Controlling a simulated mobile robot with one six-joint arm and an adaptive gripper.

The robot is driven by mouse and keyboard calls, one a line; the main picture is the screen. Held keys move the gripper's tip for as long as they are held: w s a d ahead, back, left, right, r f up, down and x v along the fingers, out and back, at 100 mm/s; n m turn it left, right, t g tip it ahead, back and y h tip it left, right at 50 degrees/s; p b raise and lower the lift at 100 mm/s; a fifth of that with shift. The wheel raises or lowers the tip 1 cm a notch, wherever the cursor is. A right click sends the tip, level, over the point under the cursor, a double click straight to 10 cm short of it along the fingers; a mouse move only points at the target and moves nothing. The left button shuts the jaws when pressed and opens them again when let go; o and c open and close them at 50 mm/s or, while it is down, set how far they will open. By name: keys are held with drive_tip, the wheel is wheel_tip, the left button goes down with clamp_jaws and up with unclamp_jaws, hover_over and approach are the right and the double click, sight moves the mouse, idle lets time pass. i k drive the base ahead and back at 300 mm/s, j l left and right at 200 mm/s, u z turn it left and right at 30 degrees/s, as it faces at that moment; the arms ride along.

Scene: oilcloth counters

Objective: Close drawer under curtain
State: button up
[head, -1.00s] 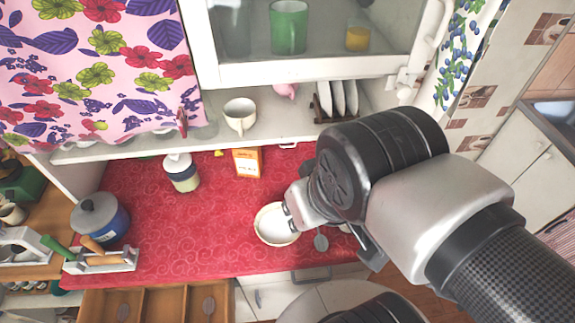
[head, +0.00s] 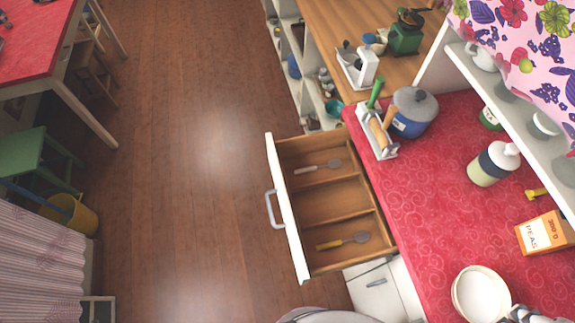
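The drawer (head: 287,212) stands pulled out from under the red counter, with its white front and grey handle (head: 272,209) facing left over the floor. Its wooden inside has dividers. A spatula with a pale handle (head: 318,167) and one with a yellow handle (head: 342,241) lie in it. The pink floral curtain (head: 522,45) hangs at the top right, above the counter.
The red counter (head: 420,190) holds a blue pot (head: 410,114), a jar (head: 490,165) and an orange box (head: 545,232). White cabinet doors (head: 377,288) are below the drawer in the picture. The wooden floor (head: 190,170) left of the drawer is clear. A green stool (head: 35,160) stands far left.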

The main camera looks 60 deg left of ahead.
sight(325, 205)
drive_tip(key=j+u, duration=0.1)
drive_tip(key=u, duration=0.35)
drive_tip(key=j+u, duration=0.15)
drive_tip(key=u, duration=0.3)
drive_tip(key=j+u, duration=0.1)
drive_tip(key=u, duration=0.3)
drive_tip(key=j+u, duration=0.15)
drive_tip(key=u, duration=0.3)
drive_tip(key=j+u, duration=0.15)
drive_tip(key=u, duration=0.15)
drive_tip(key=j+u, duration=0.25)
